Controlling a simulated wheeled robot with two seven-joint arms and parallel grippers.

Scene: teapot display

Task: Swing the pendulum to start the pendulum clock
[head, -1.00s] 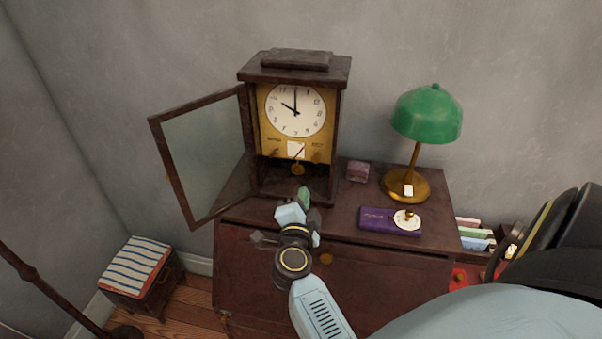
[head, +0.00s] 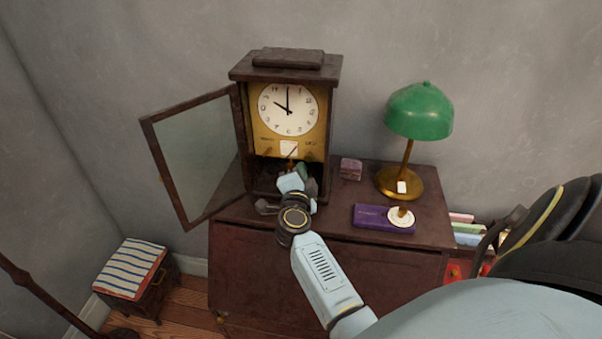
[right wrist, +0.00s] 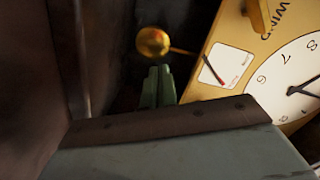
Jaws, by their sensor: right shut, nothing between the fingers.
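The pendulum clock (head: 285,120) stands on the cabinet, its glass door (head: 200,155) swung open to the left. Its white dial (head: 288,109) shows about ten o'clock. My right gripper (head: 301,169) is at the open front of the case, below the dial. In the right wrist view its green fingers (right wrist: 158,86) are shut and empty. The round brass pendulum bob (right wrist: 152,42) hangs just beyond the fingertips, with a small gap showing. In the head view the gripper mostly hides the bob. My left gripper is not in view.
A green lamp (head: 419,111), a small purple box (head: 350,168) and a flat purple case (head: 371,217) stand right of the clock on the cabinet (head: 330,270). A striped stool (head: 132,268) is at the lower left. The clock's case walls are close around the gripper.

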